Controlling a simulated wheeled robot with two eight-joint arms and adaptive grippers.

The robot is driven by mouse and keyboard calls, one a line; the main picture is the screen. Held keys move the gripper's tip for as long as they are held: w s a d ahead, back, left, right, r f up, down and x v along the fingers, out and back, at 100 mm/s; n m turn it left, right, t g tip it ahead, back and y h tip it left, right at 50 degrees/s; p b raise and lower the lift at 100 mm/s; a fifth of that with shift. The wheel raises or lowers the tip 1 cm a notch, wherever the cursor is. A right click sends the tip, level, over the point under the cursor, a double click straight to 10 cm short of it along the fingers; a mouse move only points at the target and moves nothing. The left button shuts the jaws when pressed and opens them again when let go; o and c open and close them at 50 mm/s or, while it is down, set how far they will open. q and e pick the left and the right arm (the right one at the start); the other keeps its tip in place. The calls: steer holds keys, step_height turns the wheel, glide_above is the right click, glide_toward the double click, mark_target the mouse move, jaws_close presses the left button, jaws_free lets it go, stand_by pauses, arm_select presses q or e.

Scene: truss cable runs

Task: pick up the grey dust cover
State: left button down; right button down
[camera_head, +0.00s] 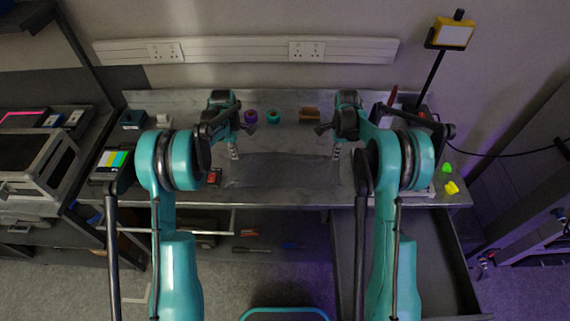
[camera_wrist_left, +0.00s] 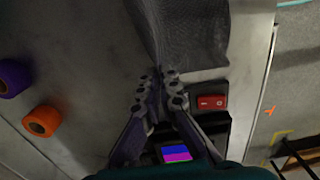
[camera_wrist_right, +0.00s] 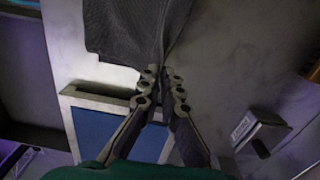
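The grey dust cover (camera_head: 283,172) is a dark grey cloth at the front middle of the metal bench, between my two grippers. My left gripper (camera_head: 234,155) is shut on its left edge; in the left wrist view the cloth (camera_wrist_left: 200,32) gathers into a fold at the fingertips (camera_wrist_left: 162,80). My right gripper (camera_head: 336,154) is shut on its right side; in the right wrist view the cloth (camera_wrist_right: 120,30) narrows to a pinched fold at the fingertips (camera_wrist_right: 163,75). How far the cover is raised off the bench is hard to tell.
A red switch (camera_wrist_left: 212,102) lies close beside my left gripper. A blue-faced panel (camera_wrist_right: 105,128) is beside my right gripper. A lamp (camera_head: 452,35) stands at the right.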

step_height(320, 180, up, 15)
steer(key=p, duration=1.4)
steer(key=shift+a+f, duration=0.15)
steer(key=shift+f, duration=0.05)
